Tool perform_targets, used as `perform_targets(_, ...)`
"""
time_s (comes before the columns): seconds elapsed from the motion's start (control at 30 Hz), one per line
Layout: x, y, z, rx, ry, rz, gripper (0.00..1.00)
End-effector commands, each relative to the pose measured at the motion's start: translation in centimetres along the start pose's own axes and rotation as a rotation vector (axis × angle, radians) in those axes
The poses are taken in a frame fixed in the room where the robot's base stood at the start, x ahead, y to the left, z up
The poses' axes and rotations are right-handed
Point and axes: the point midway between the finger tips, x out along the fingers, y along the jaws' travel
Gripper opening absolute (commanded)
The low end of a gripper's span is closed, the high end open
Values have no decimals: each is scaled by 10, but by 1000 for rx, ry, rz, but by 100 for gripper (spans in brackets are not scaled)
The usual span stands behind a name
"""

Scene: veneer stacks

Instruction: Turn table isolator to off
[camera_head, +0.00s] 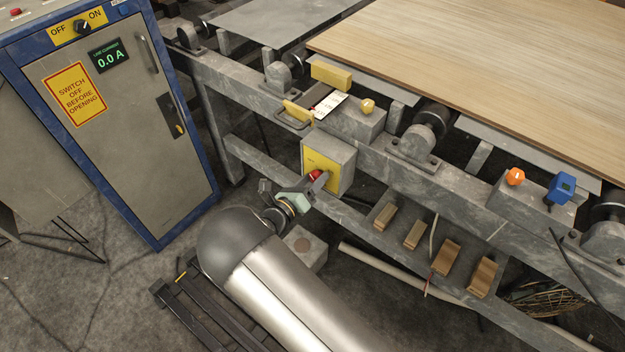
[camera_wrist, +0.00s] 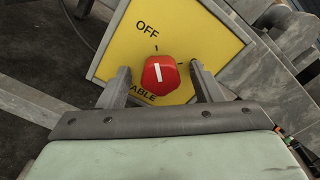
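The table isolator is a red knob (camera_wrist: 161,76) on a yellow plate (camera_wrist: 205,45) marked OFF, with the lower lettering ending in "ABLE". In the head view the knob (camera_head: 316,175) sits on a grey box (camera_head: 343,166) fixed below the table frame. The knob's white line stands nearly upright in the wrist view, roughly toward the small black tick under OFF. My gripper (camera_wrist: 160,83) is open, one finger on each side of the knob. Small gaps seem to show on both sides. In the head view my gripper (camera_head: 318,184) partly hides the plate.
A blue-framed cabinet (camera_head: 130,130) with its own OFF/ON switch (camera_head: 82,27) stands at left. Wooden blocks (camera_head: 415,235) lie on the lower shelf. An orange knob (camera_head: 515,176) is at right.

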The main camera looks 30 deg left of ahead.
Motion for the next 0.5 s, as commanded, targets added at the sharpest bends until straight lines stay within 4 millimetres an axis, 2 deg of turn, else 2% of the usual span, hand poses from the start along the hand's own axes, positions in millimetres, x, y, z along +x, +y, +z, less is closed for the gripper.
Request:
perform_targets(0.17, -2, 0, 0, 1, 0, 0, 59)
perform_targets(0.27, -12, 0, 0, 1, 0, 1, 59)
perform_targets(0.37, -30, 0, 1, 1, -1, 2, 59)
perform_targets(0.5, -64, 0, 1, 0, -2, 4, 59)
